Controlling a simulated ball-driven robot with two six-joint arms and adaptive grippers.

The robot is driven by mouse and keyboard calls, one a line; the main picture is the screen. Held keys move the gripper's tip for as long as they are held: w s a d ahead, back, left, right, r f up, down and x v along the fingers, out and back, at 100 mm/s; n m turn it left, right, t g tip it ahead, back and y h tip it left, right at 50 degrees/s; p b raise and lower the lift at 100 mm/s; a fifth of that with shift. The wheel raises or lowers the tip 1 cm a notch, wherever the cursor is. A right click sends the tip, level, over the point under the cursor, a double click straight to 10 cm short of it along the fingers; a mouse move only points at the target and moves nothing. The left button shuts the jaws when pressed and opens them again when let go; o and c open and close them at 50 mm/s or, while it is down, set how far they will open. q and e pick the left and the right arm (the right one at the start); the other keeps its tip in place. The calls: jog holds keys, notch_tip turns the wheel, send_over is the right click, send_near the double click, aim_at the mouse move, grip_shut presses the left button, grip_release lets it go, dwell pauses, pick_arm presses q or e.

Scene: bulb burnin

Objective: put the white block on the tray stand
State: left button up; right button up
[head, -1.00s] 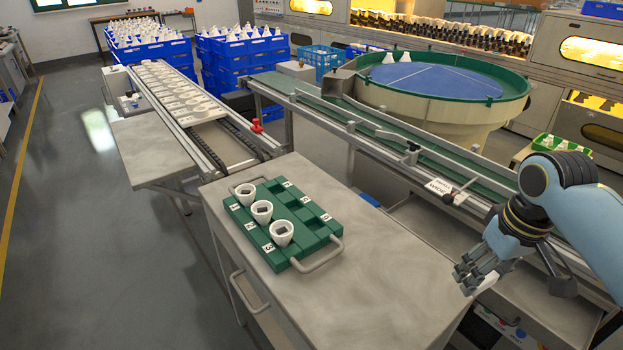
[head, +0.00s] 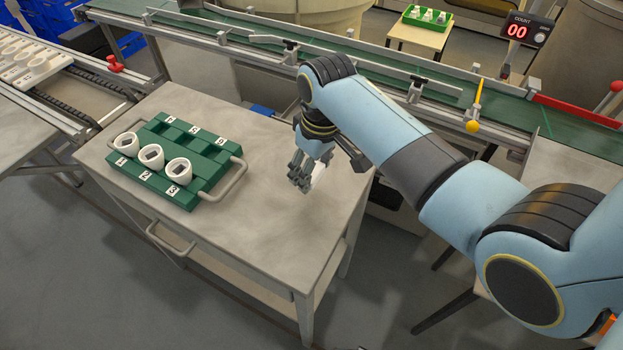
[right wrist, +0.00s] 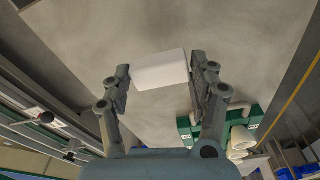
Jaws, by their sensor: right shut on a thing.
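My right gripper (head: 302,180) is over the right part of the grey metal stand (head: 255,225) that carries the green tray (head: 197,172). In the right wrist view, the right gripper (right wrist: 160,84) is shut on the white block (right wrist: 160,70), with a finger on each side. In the head view only a small part of the white block (head: 319,173) shows past the fingers. I cannot tell whether it touches the stand top. My left gripper is not in view.
The green tray has several white cups, such as one (head: 151,156), in its front row, and metal handles. A green conveyor (head: 350,58) runs behind the stand. A yellow rod with a ball (head: 473,126) stands at its near edge. The stand top between tray and gripper is bare.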

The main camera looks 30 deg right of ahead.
aim_at(312, 183)
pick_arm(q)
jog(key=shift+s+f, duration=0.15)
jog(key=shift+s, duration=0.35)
pick_arm(e)
jog(key=shift+a+f, duration=0.1)
jog(key=shift+f, duration=2)
jog(key=o, duration=1.1)
jog(key=shift+f, duration=0.1)
jog(key=r, duration=0.4)
jog(key=s+r, duration=0.1)
jog(key=r, duration=0.3)
jog(key=r+p, duration=0.1)
jog(key=r, duration=0.3)
jog(key=shift+s+d+r, duration=0.1)
jog(key=shift+s+d, duration=0.1)
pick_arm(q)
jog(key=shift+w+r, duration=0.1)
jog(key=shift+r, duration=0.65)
